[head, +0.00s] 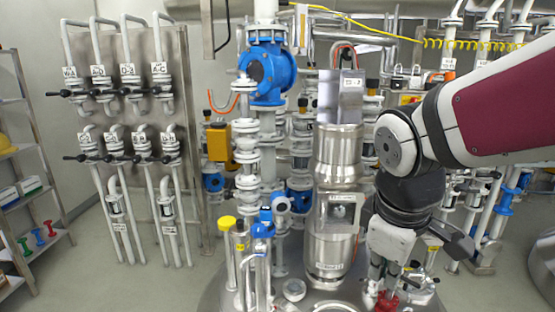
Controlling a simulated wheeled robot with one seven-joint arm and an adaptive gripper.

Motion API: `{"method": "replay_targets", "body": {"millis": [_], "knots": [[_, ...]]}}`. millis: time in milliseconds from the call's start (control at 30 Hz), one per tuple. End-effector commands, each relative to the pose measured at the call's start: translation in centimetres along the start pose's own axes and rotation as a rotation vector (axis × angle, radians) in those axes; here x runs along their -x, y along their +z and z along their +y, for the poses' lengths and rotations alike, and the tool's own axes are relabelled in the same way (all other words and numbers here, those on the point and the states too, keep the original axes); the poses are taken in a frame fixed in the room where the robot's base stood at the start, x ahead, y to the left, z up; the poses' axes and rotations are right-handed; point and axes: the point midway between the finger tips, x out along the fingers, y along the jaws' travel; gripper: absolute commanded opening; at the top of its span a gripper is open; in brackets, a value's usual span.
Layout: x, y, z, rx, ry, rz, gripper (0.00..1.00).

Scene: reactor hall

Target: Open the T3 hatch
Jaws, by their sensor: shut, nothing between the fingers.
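The steel tank top (225,292) fills the bottom middle of the head view. A red part (387,302) shows at the bottom edge on the tank top, just below my gripper. My gripper (383,284) points down, with its fingers close together and nothing seen between them. I cannot tell whether the fingertips touch the red part. A small round fitting (294,290) with a pale face sits on the tank top left of my gripper. No T3 label is readable, and I cannot make out the hatch with certainty. My arm and gripper hide part of the tank's right side.
A tall steel cylinder (338,205) stands just left of my gripper. A blue valve body (268,72) and a yellow-capped pipe (227,224) stand further left. A pipe panel (130,110) is on the back wall, with shelves (30,170) at far left. Floor (130,285) is clear at left.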

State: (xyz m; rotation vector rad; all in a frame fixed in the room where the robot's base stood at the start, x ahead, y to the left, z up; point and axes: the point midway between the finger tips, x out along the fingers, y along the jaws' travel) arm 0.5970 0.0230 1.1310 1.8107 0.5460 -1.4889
Motion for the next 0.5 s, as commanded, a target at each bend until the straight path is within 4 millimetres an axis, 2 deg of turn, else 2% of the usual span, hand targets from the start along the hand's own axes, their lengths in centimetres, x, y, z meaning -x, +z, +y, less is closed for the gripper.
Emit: {"method": "replay_targets", "body": {"millis": [33,200,333,500], "knots": [[1.1,1.6,-0.5,-0.1,0.008,0.017,0.0],[3.4,5.8,-2.9,-0.437,0.0,0.074,0.0],[4.2,8.2,-4.7,-0.65,-0.02,0.117,0.0],[4.6,9.8,-6.3,-0.817,-0.046,0.15,0.0]]}}
